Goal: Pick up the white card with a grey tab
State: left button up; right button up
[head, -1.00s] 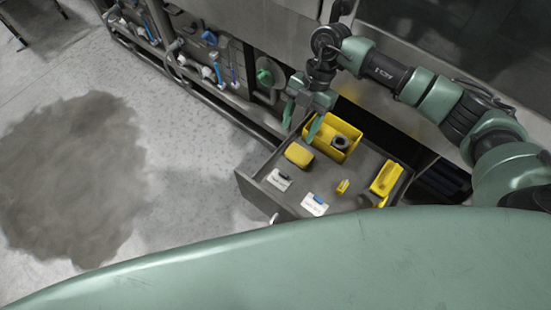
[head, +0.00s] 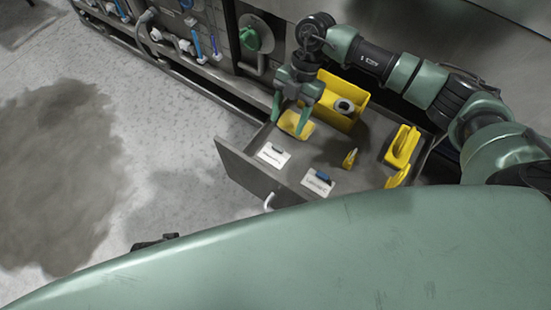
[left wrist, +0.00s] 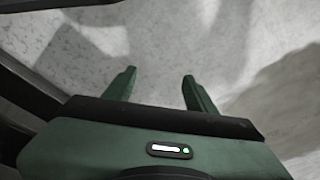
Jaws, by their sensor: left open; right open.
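The white card with a grey tab (head: 274,155) lies flat in the open drawer, near its left front corner. A second white card with a blue tab (head: 318,183) lies to its right. My right gripper (head: 288,125) is open and points down over the drawer, just behind the grey-tabbed card. A yellow block (head: 296,124) shows between and behind its fingers; I cannot tell whether they touch it. My left gripper (left wrist: 158,77) is open and empty in the left wrist view, with pale floor beyond it.
The grey drawer (head: 242,172) also holds a yellow bin (head: 345,97) with a dark ring, a small yellow piece (head: 350,158) and a larger yellow holder (head: 401,147). The machine front with hoses and valves stands behind. Open floor lies left.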

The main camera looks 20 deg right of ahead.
aim_at(280, 146)
jog(key=shift+x, duration=0.9)
jog(key=b+x, duration=0.1)
jog(key=x, duration=0.5)
jog(key=shift+f, duration=0.1)
pick_arm(q)
jog(key=r, duration=0.5)
jog(key=shift+w+r, duration=0.2)
jog(key=shift+r, duration=0.2)
pick_arm(e)
jog(key=shift+c, duration=0.4)
grip_shut()
